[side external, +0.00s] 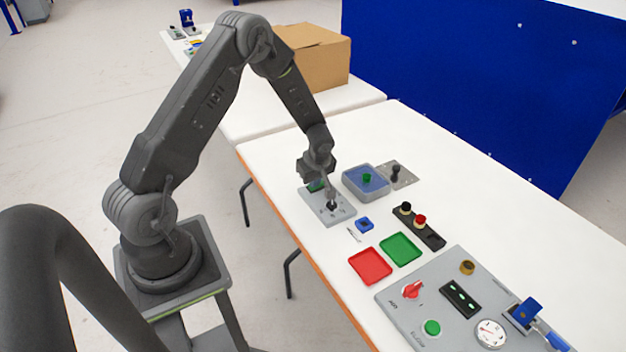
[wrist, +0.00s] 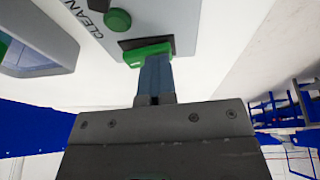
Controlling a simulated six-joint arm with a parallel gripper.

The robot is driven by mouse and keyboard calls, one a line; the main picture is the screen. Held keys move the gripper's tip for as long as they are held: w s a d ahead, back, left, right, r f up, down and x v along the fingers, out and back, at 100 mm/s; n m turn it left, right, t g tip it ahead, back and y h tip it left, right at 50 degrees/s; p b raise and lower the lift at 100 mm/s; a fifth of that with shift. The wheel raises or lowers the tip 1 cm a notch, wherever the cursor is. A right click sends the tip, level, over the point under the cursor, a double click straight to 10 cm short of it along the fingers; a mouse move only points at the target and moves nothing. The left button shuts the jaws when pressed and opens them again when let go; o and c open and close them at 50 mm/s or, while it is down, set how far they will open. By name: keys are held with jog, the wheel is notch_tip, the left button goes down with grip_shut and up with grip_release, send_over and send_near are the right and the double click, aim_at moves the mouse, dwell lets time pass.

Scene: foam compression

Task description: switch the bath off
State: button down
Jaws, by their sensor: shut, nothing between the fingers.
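A small grey unit (side external: 345,217) stands on the table under my gripper (side external: 331,203); I take it to be the bath. It has a green area (side external: 316,186) at its far end, partly hidden by my gripper. In the wrist view the unit shows a round green button (wrist: 117,20), the word CLEAN and a green rocker switch (wrist: 140,55) in a dark frame. My gripper (wrist: 155,66) is shut and empty. Its fingertips are at the rocker and cover part of it; I cannot tell whether they touch.
A blue-topped grey tub (side external: 358,190) with a green knob stands close behind the unit. A small blue part (side external: 364,225), red tray (side external: 370,266), green tray (side external: 401,248), black button box (side external: 420,228) and large control panel (side external: 400,310) lie to the right.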

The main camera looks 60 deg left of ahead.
jog(key=shift+w+a+r, duration=0.15)
jog(key=shift+w+a, duration=0.05)
jog(key=shift+w, duration=0.6)
jog(key=shift+r, duration=0.1)
jog(key=s+a+v, duration=0.1)
jog(key=v, duration=1.2)
jog(key=shift+s+r, duration=0.25)
jog(key=shift+r, duration=0.25)
jog(key=s+d+r+m+t+h, duration=0.1)
jog(key=s+d+r+m, duration=0.25)
jog(key=d+r, duration=0.2)
jog(key=s+d+r+m+t, duration=0.1)
jog(key=s+d+r+m, duration=0.25)
jog(key=r, duration=0.35)
jog(key=s+d+r+m+t+h, duration=0.1)
jog(key=s+d+r+m, duration=0.1)
jog(key=s+d+m, duration=0.3)
jog(key=s+d+r+m+t+h, duration=0.1)
jog(key=s+d+r+m+t, duration=0.1)
jog(key=s+d+m, duration=0.3)
jog(key=s+m, duration=0.1)
jog(key=s, duration=0.2)
jog(key=shift+s+r+h, duration=0.15)
jog(key=shift+r+h, duration=0.15)
jog(key=shift+r, duration=0.1)
